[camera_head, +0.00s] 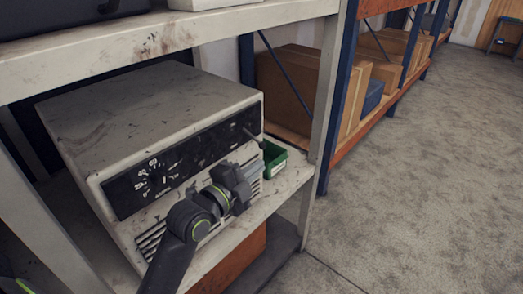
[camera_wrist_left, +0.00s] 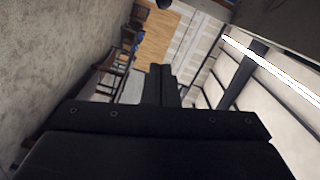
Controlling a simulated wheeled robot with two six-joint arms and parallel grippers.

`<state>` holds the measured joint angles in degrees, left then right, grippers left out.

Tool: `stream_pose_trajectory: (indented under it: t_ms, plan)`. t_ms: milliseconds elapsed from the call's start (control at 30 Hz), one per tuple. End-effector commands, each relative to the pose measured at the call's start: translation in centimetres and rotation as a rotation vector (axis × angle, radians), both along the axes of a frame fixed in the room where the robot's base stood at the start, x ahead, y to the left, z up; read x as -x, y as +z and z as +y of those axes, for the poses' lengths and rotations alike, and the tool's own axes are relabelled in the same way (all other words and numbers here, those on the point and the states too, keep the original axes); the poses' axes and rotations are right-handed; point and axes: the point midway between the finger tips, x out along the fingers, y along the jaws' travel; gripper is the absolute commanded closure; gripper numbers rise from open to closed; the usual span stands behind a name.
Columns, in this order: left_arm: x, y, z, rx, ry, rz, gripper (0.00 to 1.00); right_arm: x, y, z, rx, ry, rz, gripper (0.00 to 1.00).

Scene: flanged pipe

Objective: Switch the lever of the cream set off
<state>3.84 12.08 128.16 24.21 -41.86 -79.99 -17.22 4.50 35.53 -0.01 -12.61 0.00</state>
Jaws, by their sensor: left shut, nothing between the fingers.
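The cream set (camera_head: 150,115) is a worn, stained box on the shelf, with a black front panel (camera_head: 185,160) that has a white-marked dial (camera_head: 153,180) at its left. A thin dark lever (camera_head: 250,135) shows at the panel's right end, slanting up to the left. My left gripper (camera_head: 256,166) is in front of the set's right side, just below the lever; contact cannot be told. In the left wrist view its fingers (camera_wrist_left: 160,86) are together and empty. A dark rounded thing at that view's top edge is cut off. My right gripper is not in view.
A green bin (camera_head: 274,158) stands on the shelf right of the set, close to my left gripper. A pale shelf post (camera_head: 322,90) rises beyond it. Cardboard boxes (camera_head: 290,85) fill the rack behind. Open floor lies to the right.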

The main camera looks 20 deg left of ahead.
Motion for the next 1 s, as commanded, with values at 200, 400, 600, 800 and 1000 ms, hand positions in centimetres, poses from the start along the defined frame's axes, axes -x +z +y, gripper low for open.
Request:
stream_pose_trajectory:
  t_ms: [200,400,600,800,1000]
  plan:
    - [-3.9,0.2,-1.2,0.004,0.0,0.003,1.0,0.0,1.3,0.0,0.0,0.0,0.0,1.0]
    - [-6.6,-0.2,-1.1,-0.005,0.001,0.004,1.0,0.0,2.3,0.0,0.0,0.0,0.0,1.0]
    - [-7.7,-0.9,0.9,-0.001,0.001,0.004,1.0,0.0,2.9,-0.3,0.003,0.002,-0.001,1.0]
    - [-8.0,-1.2,1.5,0.001,0.001,0.003,1.0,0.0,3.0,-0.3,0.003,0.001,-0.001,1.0]
    - [-8.1,-1.3,1.6,0.001,0.002,0.002,1.0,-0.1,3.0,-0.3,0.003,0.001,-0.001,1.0]
